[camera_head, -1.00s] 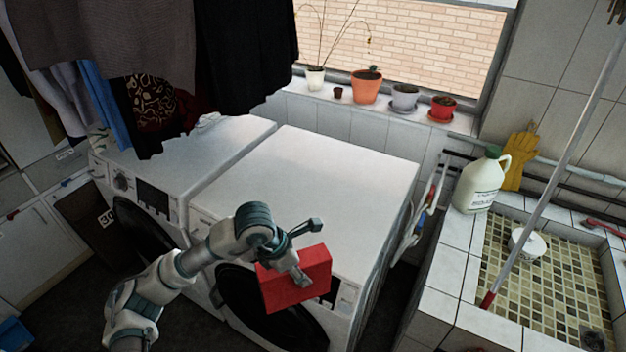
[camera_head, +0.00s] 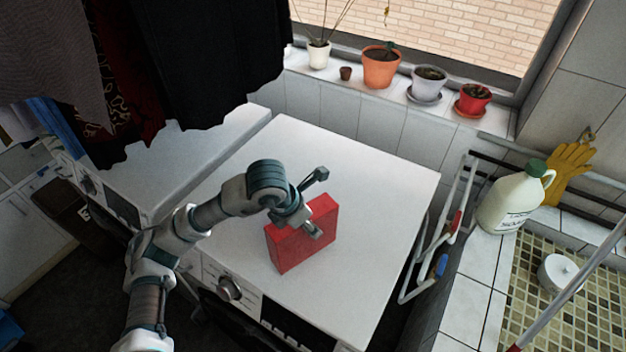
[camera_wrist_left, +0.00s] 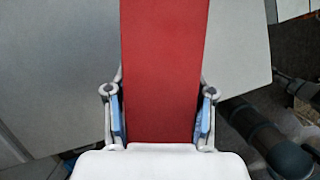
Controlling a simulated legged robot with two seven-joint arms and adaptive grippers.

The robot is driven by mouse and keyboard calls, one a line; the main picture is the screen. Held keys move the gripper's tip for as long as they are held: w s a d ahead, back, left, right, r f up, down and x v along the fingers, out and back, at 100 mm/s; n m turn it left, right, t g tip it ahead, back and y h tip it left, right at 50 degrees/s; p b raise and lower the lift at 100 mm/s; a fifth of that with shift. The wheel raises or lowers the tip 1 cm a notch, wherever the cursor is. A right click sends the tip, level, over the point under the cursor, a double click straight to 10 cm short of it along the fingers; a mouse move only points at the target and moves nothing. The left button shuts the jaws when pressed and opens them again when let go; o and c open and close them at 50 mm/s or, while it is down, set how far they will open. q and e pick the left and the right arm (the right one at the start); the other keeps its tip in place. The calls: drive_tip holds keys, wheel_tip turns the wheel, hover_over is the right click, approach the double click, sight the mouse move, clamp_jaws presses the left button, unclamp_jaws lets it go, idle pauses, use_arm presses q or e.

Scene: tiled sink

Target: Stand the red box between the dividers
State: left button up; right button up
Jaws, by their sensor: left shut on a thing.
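The red box (camera_head: 300,240) is in my left gripper (camera_head: 306,218), above or on the white top of the right-hand washing machine (camera_head: 370,185). I cannot tell whether its lower edge touches that top. In the left wrist view the red box (camera_wrist_left: 163,75) runs between the two fingers of my left gripper (camera_wrist_left: 162,115), one finger pressed on each side. My right gripper is in neither view. I cannot make out any dividers for certain.
A white wire rack (camera_head: 437,240) with coloured items stands right of the machine. Beyond it are a white jug (camera_head: 512,200), a yellow glove (camera_head: 568,172) and the tiled sink (camera_head: 535,285). Flowerpots (camera_head: 380,68) line the sill. Dark clothes (camera_head: 225,60) hang at upper left.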

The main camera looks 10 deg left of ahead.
use_arm(q)
drive_tip(key=w+a+f+p, duration=0.1)
drive_tip(key=w+f+p, duration=0.1)
drive_tip(key=w, duration=0.5)
drive_tip(key=w+a+f+p, duration=0.1)
drive_tip(key=w+f, duration=0.1)
drive_tip(key=w, duration=0.6)
drive_tip(key=shift+f+p, duration=0.25)
drive_tip(key=shift+p, duration=0.1)
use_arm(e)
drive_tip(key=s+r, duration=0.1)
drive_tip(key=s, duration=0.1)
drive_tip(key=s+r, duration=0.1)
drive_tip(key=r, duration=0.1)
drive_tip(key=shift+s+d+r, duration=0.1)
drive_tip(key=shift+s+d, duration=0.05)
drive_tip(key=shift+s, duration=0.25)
use_arm(q)
drive_tip(key=shift+s, duration=0.1)
drive_tip(key=o, duration=1.5)
drive_tip(key=shift+d, duration=0.1)
